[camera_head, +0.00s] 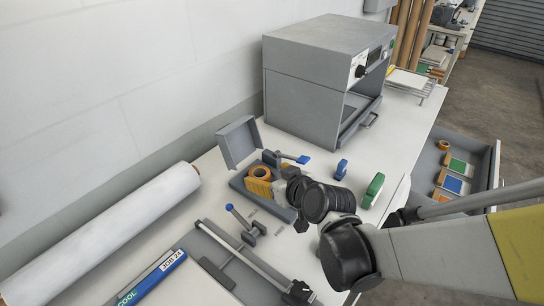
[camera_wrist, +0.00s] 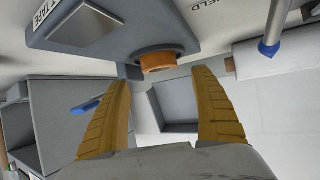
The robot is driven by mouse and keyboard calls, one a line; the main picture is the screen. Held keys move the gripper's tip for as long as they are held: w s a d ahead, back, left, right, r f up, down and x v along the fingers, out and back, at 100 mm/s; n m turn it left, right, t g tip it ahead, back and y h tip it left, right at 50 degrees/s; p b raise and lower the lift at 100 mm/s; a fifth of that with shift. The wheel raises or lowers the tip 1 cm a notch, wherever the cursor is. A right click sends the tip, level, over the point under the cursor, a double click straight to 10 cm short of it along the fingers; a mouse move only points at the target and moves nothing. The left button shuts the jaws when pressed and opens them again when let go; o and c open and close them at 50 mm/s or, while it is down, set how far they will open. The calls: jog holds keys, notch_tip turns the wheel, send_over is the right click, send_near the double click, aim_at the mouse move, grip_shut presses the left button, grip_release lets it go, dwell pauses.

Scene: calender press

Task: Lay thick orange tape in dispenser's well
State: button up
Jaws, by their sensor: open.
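The grey dispenser (camera_head: 237,183) stands on the bench with its lid (camera_head: 239,143) raised. In the wrist view, its base (camera_wrist: 75,40) fills the upper left. An orange tape roll (camera_head: 259,173) lies flat at the dispenser. The roll also shows just beyond my fingertips in the wrist view (camera_wrist: 158,61). I cannot tell how deep it sits in the well, which is largely hidden. My gripper (camera_head: 264,187), with yellow-orange fingers, is over the dispenser. In the wrist view, my gripper (camera_wrist: 161,77) is open, with nothing held between its fingers.
A blue-handled lever (camera_head: 303,158) stands behind my gripper, and another (camera_head: 241,220) in front. A grey press (camera_head: 318,75) stands at the back. Blue and green items (camera_head: 373,190) stand to the right. An open drawer (camera_head: 487,165) holds another orange roll (camera_head: 443,145). A large white roll (camera_head: 110,225) lies left.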

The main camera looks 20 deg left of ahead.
jog(key=p+v, duration=0.1)
jog(key=v, duration=0.5)
jog(key=shift+s+d+p, duration=0.1)
jog(key=shift+d+p, duration=0.05)
jog(key=shift+p, duration=0.15)
jog(key=s+d+r+m+h, duration=0.1)
jog(key=s+d+m+h, duration=0.2)
jog(key=d, duration=0.9)
jog(key=s+d+r+m+h, duration=0.1)
jog(key=s+d+m+h, duration=0.2)
jog(key=d, duration=0.9)
jog(key=s+d+r+m+h, duration=0.2)
jog(key=s+d+m+h, duration=0.1)
jog(key=d, duration=0.9)
jog(key=shift+s+d+m+g, duration=0.15)
jog(key=shift+s+m+g, duration=0.15)
jog(key=shift+s+m, duration=0.3)
